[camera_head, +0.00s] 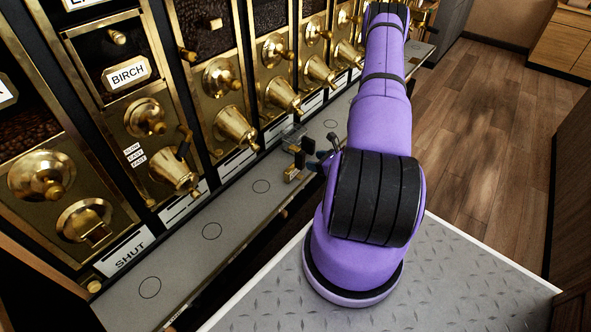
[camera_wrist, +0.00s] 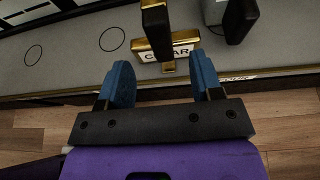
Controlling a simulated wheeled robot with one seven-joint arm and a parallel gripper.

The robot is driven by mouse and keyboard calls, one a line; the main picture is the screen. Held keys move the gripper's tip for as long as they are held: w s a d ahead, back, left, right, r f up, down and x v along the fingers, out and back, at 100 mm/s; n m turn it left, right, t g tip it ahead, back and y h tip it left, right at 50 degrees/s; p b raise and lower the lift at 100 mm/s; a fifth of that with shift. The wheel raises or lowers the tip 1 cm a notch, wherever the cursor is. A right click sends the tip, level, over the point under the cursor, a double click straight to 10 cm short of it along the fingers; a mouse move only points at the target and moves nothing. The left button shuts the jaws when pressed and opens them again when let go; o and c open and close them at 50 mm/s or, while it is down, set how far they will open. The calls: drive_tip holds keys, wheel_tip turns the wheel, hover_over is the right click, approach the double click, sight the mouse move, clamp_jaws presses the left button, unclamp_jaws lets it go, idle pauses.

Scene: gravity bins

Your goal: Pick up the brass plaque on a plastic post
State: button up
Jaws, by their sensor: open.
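The brass plaque (camera_wrist: 190,39), a brass-framed white label with partly covered black letters, shows in the wrist view above the grey ledge. A dark bar with a brass end hides part of its lettering. In the head view, my gripper (camera_head: 325,158) is mostly hidden behind my purple arm, beside small brass and dark parts at the ledge.
The grey ledge (camera_head: 212,231) with drawn circles runs below a row of brass-fronted bins (camera_head: 145,116). A BIRCH label (camera_head: 126,73) is on one bin. Another dark bar (camera_wrist: 240,20) stands right of the plaque in the wrist view. Wooden floor (camera_head: 480,110) is open at right.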

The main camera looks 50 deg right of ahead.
sight(304, 160)
drive_tip(key=x, duration=0.8)
drive_tip(key=shift+w+f, duration=0.1)
drive_tip(key=shift+f, duration=0.2)
clamp_jaws()
